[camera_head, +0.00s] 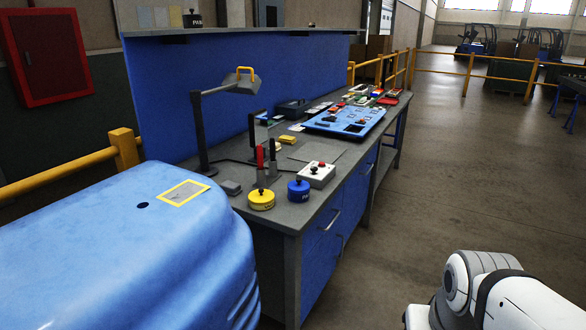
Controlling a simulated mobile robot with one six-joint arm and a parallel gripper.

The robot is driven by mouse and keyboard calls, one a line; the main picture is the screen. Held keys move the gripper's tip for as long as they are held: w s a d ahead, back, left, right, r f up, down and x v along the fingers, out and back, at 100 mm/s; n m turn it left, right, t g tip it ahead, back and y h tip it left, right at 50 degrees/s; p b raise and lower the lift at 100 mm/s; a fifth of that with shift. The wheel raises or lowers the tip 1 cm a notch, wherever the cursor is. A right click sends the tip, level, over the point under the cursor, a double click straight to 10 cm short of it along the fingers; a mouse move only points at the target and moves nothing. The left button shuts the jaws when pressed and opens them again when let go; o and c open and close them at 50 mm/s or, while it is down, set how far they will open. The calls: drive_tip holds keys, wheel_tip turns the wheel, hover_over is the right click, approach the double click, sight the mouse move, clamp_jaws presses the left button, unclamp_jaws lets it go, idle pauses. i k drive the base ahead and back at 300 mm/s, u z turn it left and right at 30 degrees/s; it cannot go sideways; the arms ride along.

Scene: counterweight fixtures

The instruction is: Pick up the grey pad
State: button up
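Two grey things on the workbench could be the grey pad. One is a small dark grey block (231,187) near the bench's near left corner, beside the lamp base. The other is a thin, flat grey sheet (318,152) lying in the middle of the bench, behind the white button box. I cannot tell which one is the pad. Nothing rests on the small block. My gripper is not in view; only a white and grey link of my arm shows at the lower right, well apart from the bench.
The workbench (290,213) also holds a yellow weight (261,200), a blue weight (299,191), a button box (317,175), a lamp (197,130) and a blue board (345,118). A large blue housing (110,250) fills the lower left. Open floor lies right.

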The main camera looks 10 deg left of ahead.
sight(233, 189)
drive_tip(key=u, duration=0.1)
drive_tip(key=i, duration=1.5)
drive_tip(key=u, duration=1.15)
drive_tip(key=i, duration=0.5)
drive_tip(key=u, duration=0.25)
drive_tip(key=k, duration=0.8)
drive_tip(key=u, duration=0.2)
drive_tip(key=i, duration=0.8)
drive_tip(key=z, duration=0.05)
